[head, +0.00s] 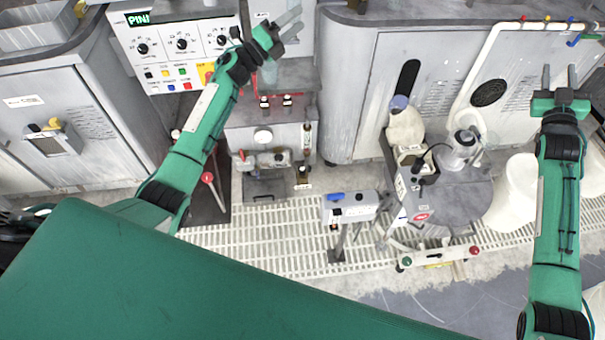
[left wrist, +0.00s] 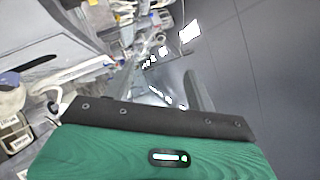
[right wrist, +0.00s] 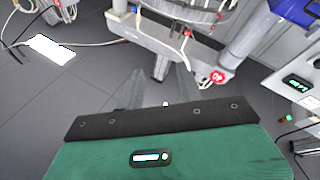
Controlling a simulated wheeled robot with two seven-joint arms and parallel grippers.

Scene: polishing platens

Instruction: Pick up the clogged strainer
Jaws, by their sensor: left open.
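I cannot make out a clogged strainer for certain in any view. My left gripper (head: 296,22) is open and raised at the top middle of the head view, beside the control panel and above the grey unit. Its jaws (left wrist: 165,90) look empty in the left wrist view. My right gripper (head: 559,78) is at the far right, in front of the grey cabinet. Its two fingers stand apart with nothing between them, and the right wrist view also shows the jaws (right wrist: 160,88) empty.
A control panel (head: 162,58) with knobs stands at the upper left. A grey unit (head: 238,140) with valves is in the middle. A round-topped machine (head: 455,195) with a bottle (head: 405,128) stands right of centre. White containers (head: 517,195) stand near my right arm. Pale floor grating (head: 280,235) lies between.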

